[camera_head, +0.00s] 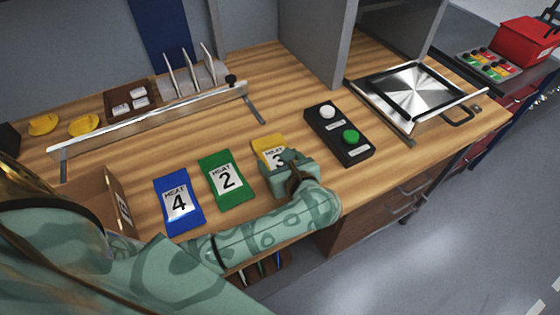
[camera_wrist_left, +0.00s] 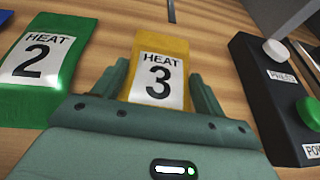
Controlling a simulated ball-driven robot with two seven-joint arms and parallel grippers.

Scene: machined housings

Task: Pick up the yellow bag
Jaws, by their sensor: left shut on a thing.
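The yellow bag (camera_head: 267,144), labelled "HEAT 3", lies on the wooden worktop in the head view, its near part hidden by my left gripper. In the left wrist view the yellow bag (camera_wrist_left: 160,48) sits between the two fingers. My left gripper (camera_head: 284,160) is over the bag's near end and is shut on it. The left gripper's fingers (camera_wrist_left: 160,85) stand at either side of the label in the wrist view. The bag appears to lie at the worktop; I cannot tell any lift. My right gripper is not in view.
A green bag (camera_head: 222,193) and a blue bag (camera_head: 171,216) lie left of the yellow one. A black button box (camera_head: 352,149) stands close on the right. A metal rail (camera_head: 150,116) crosses behind. A metal plate press (camera_head: 390,110) is farther right.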

